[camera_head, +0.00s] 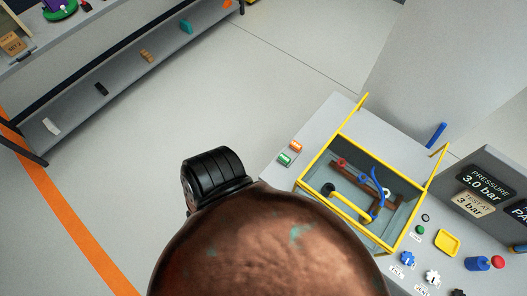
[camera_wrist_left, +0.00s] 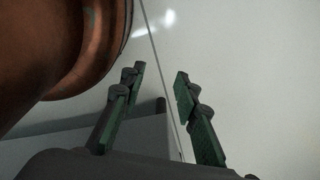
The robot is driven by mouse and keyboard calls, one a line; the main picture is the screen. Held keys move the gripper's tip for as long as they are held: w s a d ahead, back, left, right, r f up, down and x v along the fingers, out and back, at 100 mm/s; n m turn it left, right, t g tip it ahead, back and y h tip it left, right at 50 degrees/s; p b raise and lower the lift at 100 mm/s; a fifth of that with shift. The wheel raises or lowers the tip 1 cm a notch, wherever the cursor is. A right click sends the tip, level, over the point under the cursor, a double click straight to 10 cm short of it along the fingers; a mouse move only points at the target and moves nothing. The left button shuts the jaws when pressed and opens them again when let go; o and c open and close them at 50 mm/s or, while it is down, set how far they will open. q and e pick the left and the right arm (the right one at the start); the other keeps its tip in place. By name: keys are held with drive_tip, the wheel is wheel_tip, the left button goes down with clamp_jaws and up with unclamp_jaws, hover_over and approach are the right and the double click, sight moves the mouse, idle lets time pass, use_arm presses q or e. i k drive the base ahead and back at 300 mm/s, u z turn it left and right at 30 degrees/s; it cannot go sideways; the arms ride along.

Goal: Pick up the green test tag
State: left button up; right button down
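A small green tag (camera_head: 285,160) lies on the grey bench top (camera_head: 314,128), near its left edge in the head view. A similar orange tag (camera_head: 296,146) lies just beyond it. I take the green one for the test tag; its lettering is too small to read. My left gripper (camera_wrist_left: 160,76) shows in the left wrist view with its two fingers apart and nothing between them. The green tag is not visible in that view. Neither gripper shows in the head view, and my right gripper is in no view.
A large copper rounded body (camera_head: 265,250) fills the lower middle, with a black ribbed part (camera_head: 215,178) beside it. A yellow-rimmed box (camera_head: 321,156) with pipes stands right of the tags. A shelf (camera_head: 120,75) is at upper left. Open floor (camera_head: 175,120) lies between.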

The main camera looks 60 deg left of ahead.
sight(283, 159)
drive_tip(key=u, duration=1.75)
